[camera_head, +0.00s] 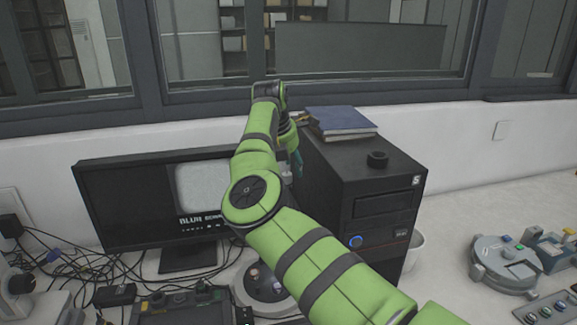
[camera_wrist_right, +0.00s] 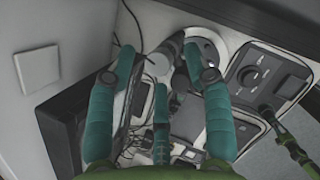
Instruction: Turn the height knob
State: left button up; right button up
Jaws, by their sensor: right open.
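My right gripper (camera_head: 295,155) is above the gap between the monitor and the computer tower, partly hidden behind my right arm. In the wrist view its teal fingers (camera_wrist_right: 163,75) are spread apart with nothing between them. Below is a device with a round pale base (camera_wrist_right: 205,42) and a grey cylinder (camera_wrist_right: 172,47). In the head view the device's base (camera_head: 262,288) shows, and my arm hides most of its upper part. I cannot make out the height knob for certain. A small green and teal part, seemingly my left gripper (camera_wrist_right: 267,110), shows at the right of the wrist view.
A black monitor (camera_head: 125,205) stands on the left and a black computer tower (camera_head: 372,205) on the right, with a blue book (camera_head: 340,120) on it. Cables (camera_head: 55,262) clutter the left. A panel with a black dial (camera_wrist_right: 268,72) lies at the right in the wrist view.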

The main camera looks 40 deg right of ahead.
jog(key=shift+w+f+p, duration=0.3)
jog(key=shift+w+f, duration=0.05)
jog(key=shift+f, duration=0.6)
pick_arm(q)
jog(key=w+a+r, duration=0.1)
jog(key=w+a, duration=0.2)
pick_arm(e)
jog(key=shift+d, duration=0.1)
jog(key=c, duration=0.8)
grip_shut()
jog(key=shift+b, duration=0.35)
jog(key=n+t+b, duration=0.1)
jog(key=n+b, duration=0.2)
jog(key=b, duration=0.2)
jog(key=shift+s+d+f, duration=0.1)
jog(key=shift+r+n+t+y, duration=0.25)
jog(key=shift+n+t+y, duration=0.05)
jog(key=shift+n, duration=0.3)
pick_arm(q)
notch_tip(320, 180, down, 6)
jog(key=s+d, duration=0.1)
pick_arm(e)
jog(key=shift+r, duration=0.1)
